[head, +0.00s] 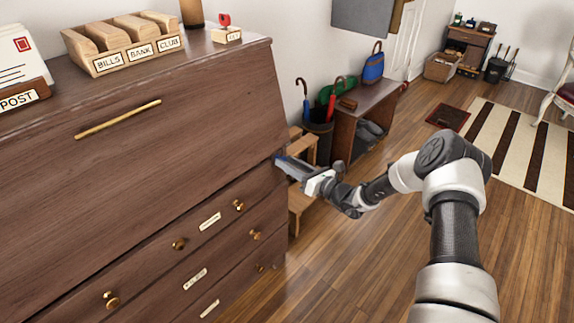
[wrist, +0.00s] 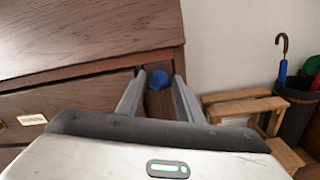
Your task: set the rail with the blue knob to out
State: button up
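The blue knob (wrist: 159,79) shows in the wrist view near the desk's right edge, just under the overhanging slanted lid. A strip of brown wood (wrist: 158,103), seemingly its rail, shows below the knob; how far it stands out is unclear. My gripper (wrist: 159,75) is open, with one finger on each side of the knob and a visible gap on both sides. In the head view my gripper (head: 284,162) is at the right front corner of the brown desk (head: 165,125), below the lid. There I cannot make out the knob or rail apart from the fingers.
Drawers with brass knobs (head: 179,244) lie below the lid. A wooden step stool (wrist: 245,104) and an umbrella stand (head: 318,140) are close on the right. Letter boxes (head: 124,44) stand on top. The floor on the right is open.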

jog(key=shift+w+a, duration=0.3)
jog(key=shift+a, duration=0.15)
grip_shut()
jog(key=shift+d, duration=0.1)
jog(key=p+v, duration=0.5)
jog(key=v, duration=2)
jog(key=shift+s, duration=0.2)
jog(key=shift+f, duration=0.1)
